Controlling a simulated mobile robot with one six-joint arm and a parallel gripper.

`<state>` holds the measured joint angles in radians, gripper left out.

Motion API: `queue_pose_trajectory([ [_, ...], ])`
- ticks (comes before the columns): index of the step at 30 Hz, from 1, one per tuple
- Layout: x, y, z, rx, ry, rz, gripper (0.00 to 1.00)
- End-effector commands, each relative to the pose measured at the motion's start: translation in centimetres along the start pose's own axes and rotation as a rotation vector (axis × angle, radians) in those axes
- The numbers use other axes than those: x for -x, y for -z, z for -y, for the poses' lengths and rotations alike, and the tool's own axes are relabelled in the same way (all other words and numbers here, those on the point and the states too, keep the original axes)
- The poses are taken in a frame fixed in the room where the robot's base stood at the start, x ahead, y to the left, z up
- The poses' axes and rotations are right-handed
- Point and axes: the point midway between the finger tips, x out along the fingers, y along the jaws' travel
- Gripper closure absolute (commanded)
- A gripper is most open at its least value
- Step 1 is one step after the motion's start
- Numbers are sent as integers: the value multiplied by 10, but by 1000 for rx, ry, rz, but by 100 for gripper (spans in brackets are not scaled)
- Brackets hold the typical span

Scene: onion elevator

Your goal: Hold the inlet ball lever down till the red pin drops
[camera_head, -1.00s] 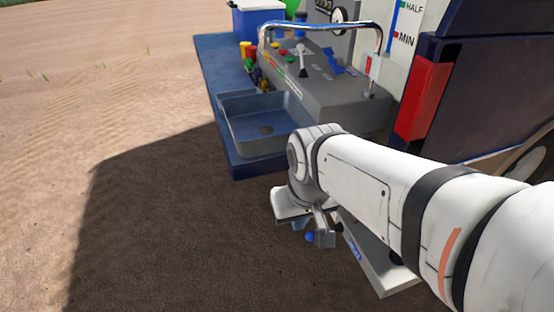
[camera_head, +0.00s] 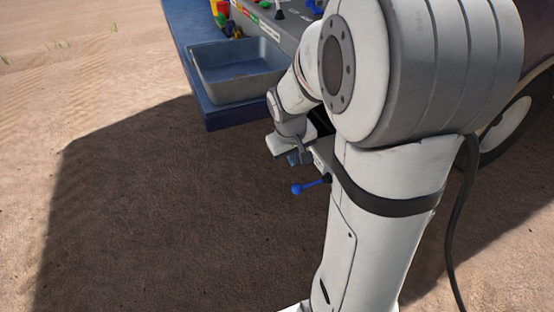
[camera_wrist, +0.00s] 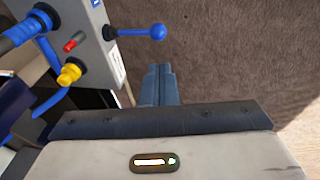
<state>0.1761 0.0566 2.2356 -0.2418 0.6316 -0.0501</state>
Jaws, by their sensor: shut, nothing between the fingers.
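The blue ball lever (camera_wrist: 157,31) sticks out level to the right from a grey box (camera_wrist: 92,58) in the wrist view. In the head view the lever's blue ball (camera_head: 297,188) shows below my gripper. The red pin (camera_wrist: 73,42) stands out from the box face, left of the lever's pivot. My gripper (camera_wrist: 160,69) is shut and empty. Its fingertips appear just below the ball in the wrist view, with a gap in the picture. In the head view my gripper (camera_head: 299,158) is partly hidden by my arm; contact with the lever is not visible.
A yellow fitting (camera_wrist: 69,74) and blue hoses (camera_wrist: 22,33) are at the box's left. A grey sink basin (camera_head: 235,72) on a blue base (camera_head: 228,117) lies beyond my gripper. Bare ground (camera_head: 180,200) is open to the left.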

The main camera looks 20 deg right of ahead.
Motion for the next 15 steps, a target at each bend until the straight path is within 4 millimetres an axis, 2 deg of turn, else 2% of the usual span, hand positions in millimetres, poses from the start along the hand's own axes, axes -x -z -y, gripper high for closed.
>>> queue_pose_trajectory([
  [1,-9,2,-2,2,-3,1,100],
  [2,-10,2,-3,3,-5,0,100],
  [11,-9,3,-4,4,-6,0,100],
  [15,-15,3,-4,3,-5,2,100],
])
